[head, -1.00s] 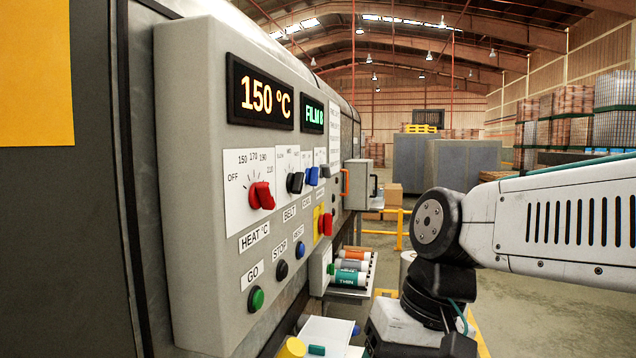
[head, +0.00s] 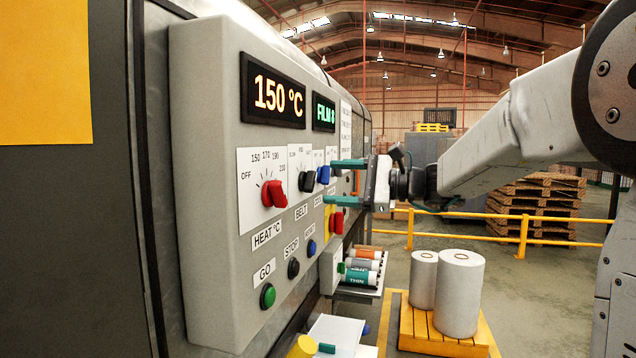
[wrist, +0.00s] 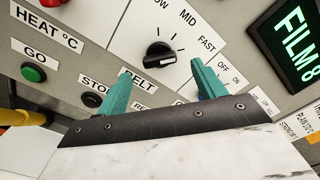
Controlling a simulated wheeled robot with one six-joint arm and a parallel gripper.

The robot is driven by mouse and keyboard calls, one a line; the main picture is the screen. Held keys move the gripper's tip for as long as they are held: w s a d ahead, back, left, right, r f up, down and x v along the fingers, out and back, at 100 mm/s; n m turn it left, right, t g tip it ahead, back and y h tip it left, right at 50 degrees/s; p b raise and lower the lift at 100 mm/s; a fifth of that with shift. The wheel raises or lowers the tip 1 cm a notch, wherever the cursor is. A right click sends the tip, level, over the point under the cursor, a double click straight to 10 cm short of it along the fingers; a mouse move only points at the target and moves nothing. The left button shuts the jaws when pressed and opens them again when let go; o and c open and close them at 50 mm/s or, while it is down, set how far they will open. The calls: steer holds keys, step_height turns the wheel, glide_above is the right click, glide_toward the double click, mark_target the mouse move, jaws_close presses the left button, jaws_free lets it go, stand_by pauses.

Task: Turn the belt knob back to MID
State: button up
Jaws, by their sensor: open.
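The black belt knob (wrist: 160,55) sits on its white dial plate in the wrist view, under the marks for slow, MID (wrist: 188,18) and FAST (wrist: 207,45). Its long grip lies slantwise with a white line on it; it seems to lean toward FAST, but I cannot be sure. The belt knob (head: 307,181) also shows in the head view, left of the blue knob. My gripper (head: 340,182) is open and empty, teal fingers pointing at the panel. In the wrist view the fingers of my gripper (wrist: 163,85) are spread, below and either side of the knob, apart from it.
The red heat knob (head: 273,194) is left of the belt knob, and the blue knob (head: 323,175) is close on its right. A red knob on yellow (head: 336,222) is below my fingers. Green, black and blue buttons line the panel's lower part. White rolls (head: 460,292) stand on a pallet.

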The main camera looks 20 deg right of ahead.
mark_target(315, 181)
steer(key=x, duration=0.4)
steer(key=shift+w+a, duration=0.15)
steer(key=shift+a, duration=0.25)
steer(key=c, duration=1)
steer(key=shift+f+n, duration=0.15)
steer(key=shift+n, duration=3.65)
steer(key=o, duration=1)
